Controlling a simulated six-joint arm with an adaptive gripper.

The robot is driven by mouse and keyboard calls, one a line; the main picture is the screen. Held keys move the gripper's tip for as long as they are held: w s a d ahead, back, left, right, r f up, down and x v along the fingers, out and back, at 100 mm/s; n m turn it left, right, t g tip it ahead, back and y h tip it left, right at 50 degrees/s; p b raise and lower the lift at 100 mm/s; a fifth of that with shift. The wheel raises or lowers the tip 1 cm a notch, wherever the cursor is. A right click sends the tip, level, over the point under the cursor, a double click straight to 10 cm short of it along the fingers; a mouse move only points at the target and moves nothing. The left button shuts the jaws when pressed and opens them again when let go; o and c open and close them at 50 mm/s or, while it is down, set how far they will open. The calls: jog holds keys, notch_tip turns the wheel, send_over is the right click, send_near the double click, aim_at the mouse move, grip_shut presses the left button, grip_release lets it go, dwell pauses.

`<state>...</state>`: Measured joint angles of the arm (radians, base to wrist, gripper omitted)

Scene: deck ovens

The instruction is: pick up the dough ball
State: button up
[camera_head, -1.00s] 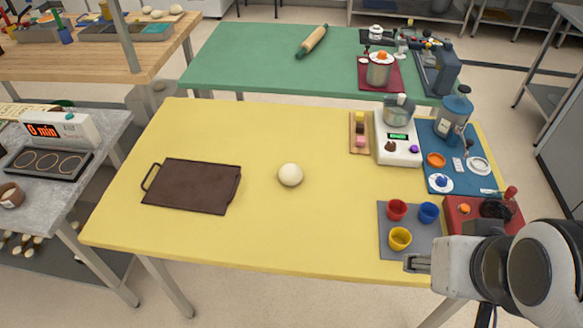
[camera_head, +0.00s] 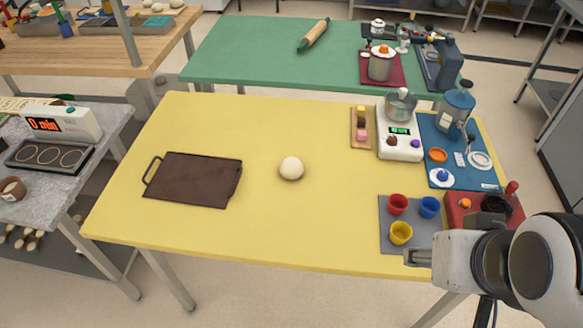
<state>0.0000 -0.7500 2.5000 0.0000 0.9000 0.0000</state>
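The dough ball (camera_head: 291,168) is pale, round and smooth. It sits alone near the middle of the yellow table (camera_head: 270,225). My gripper (camera_head: 407,257) is at the lower right, by the table's front edge, well to the right of the dough ball and nearer to the camera. It is seen small and from the side, so I cannot tell whether its fingers are apart. Nothing shows in it.
A dark tray (camera_head: 190,180) with a handle lies left of the dough ball. Near my gripper is a grey mat (camera_head: 420,235) with red, blue and yellow cups. A scale (camera_head: 399,143), blue mat (camera_head: 470,180) and red box (camera_head: 465,218) crowd the right side. The table around the ball is clear.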

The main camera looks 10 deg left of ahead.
jog(key=o, duration=0.7)
jog(key=shift+w, duration=0.1)
jog(key=w+a+f+n+t, duration=0.1)
jog(key=w+f+n+t, duration=0.15)
jog(key=w, duration=1.05)
jog(key=w+a+f+n+t, duration=0.1)
jog(key=w+f+n, duration=0.15)
jog(key=w, duration=1.15)
jog(key=n+y, duration=0.4)
jog(key=y, duration=0.5)
send_near(292, 167)
jog(key=shift+w+f, duration=1)
jog(key=shift+f, duration=0.25)
jog(key=shift+s+a+f, duration=0.15)
jog(key=shift+a+f, duration=0.05)
jog(key=shift+a, duration=0.05)
